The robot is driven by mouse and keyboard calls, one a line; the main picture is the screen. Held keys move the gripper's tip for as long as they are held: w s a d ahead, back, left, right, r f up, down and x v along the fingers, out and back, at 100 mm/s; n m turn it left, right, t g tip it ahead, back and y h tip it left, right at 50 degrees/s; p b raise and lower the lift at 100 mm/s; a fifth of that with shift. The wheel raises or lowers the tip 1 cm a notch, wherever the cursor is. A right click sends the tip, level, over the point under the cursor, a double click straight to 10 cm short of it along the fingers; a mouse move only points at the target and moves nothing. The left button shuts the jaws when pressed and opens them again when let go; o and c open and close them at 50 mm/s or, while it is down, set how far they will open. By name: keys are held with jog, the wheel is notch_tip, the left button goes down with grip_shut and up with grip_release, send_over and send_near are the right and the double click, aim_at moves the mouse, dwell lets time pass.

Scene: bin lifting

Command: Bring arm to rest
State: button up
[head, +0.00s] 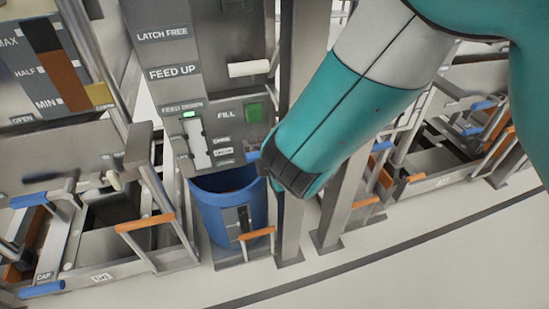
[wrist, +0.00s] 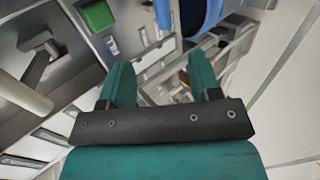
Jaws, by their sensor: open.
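My teal and white arm (head: 345,110) reaches down from the upper right in the head view. Its end hangs in front of the grey machine's posts, just right of the control panel. In the wrist view my gripper (wrist: 163,85) has its two teal fingers spread apart with nothing between them. In the head view the fingers are mostly hidden behind the arm's end. A blue bin (head: 225,210) stands under the panel, left of and below my gripper, apart from it as far as I can tell. The bin also shows in the wrist view (wrist: 205,15) beyond the fingers.
The control panel (head: 215,135) has a green button (head: 254,112), a lit green indicator and a white handle (head: 248,68). Metal frames with orange and blue handles stand on both sides. A grey post (head: 297,150) is close to my gripper. Pale floor (head: 440,260) is clear in front.

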dwell(0.4)
jog(key=s+d+r+m+g, duration=0.4)
jog(key=d+r+m, duration=0.4)
jog(key=d, duration=0.2)
jog(key=s+d+r+m+g, duration=0.3)
jog(key=s+d+r+m, duration=0.1)
jog(key=s, duration=0.4)
jog(key=s+d+r+m+g, duration=0.25)
jog(key=s+d+r, duration=0.25)
jog(key=s, duration=0.3)
notch_tip(320, 180, up, 13)
jog(key=s+p, duration=0.1)
jog(key=p, duration=1.1)
jog(key=shift+f+m+p, duration=0.15)
jog(key=shift+m+p, duration=0.2)
jog(key=shift+m, duration=0.1)
